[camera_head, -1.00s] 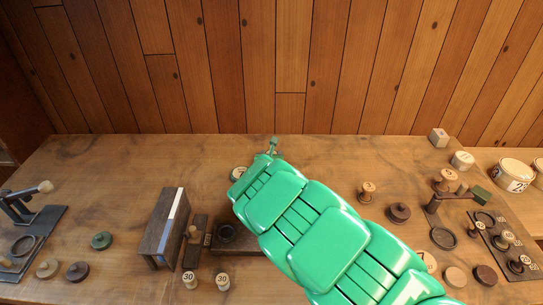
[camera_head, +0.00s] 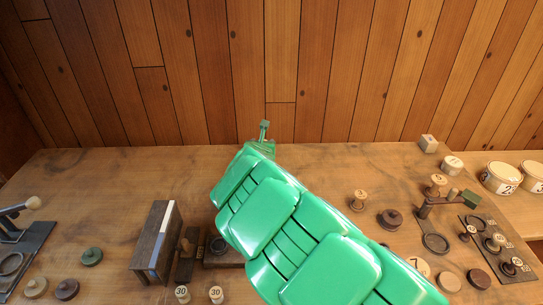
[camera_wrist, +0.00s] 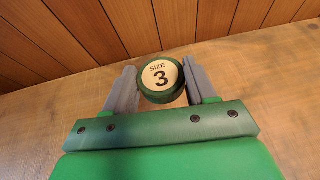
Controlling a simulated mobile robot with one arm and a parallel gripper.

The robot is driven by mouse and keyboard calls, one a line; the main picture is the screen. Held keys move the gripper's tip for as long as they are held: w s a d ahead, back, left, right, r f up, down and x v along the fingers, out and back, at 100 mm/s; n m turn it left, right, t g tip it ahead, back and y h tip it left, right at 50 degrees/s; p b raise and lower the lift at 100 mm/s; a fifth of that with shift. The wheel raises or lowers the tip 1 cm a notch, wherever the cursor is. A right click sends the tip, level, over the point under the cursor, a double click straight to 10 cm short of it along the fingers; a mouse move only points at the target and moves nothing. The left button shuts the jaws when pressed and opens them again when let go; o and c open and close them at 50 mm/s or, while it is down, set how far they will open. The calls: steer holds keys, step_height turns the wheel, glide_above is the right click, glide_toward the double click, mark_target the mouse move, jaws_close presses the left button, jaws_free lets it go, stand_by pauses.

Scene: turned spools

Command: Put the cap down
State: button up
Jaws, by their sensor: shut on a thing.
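The cap (camera_wrist: 160,77) is round and dark green with a cream top that reads "SIZE 3". In the wrist view it sits between the two grey fingers of my gripper (camera_wrist: 162,84), which is shut on it. Its printed face is turned toward the wrist camera. The wooden table top (camera_wrist: 255,75) shows around it; I cannot tell whether the cap touches the table. In the head view my green arm hides the gripper's fingers and the cap.
A dark wooden stand (camera_head: 156,238) with a pale strip is left of my arm. Spools marked 30 (camera_head: 182,293) stand near the front. A spool (camera_head: 359,200), a dark knob (camera_head: 390,219) and a lever press (camera_head: 436,215) are right. The back-left table (camera_head: 110,180) is clear.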

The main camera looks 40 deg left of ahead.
steer(key=shift+d+r, duration=0.25)
steer(key=shift+r, duration=0.3)
steer(key=d+r+m+t+h, duration=0.3)
steer(key=d+m+h, duration=0.75)
steer(key=d, duration=1.25)
glide_above(310, 176)
steer(key=s, duration=0.1)
steer(key=shift+n+h, duration=0.25)
steer(key=f, duration=0.9)
steer(key=shift+d, duration=0.4)
steer(key=shift+w+a+f, duration=0.35)
steer(key=shift+w+f, duration=0.05)
steer(key=shift+f, duration=1.8)
steer(key=shift+f, duration=0.1)
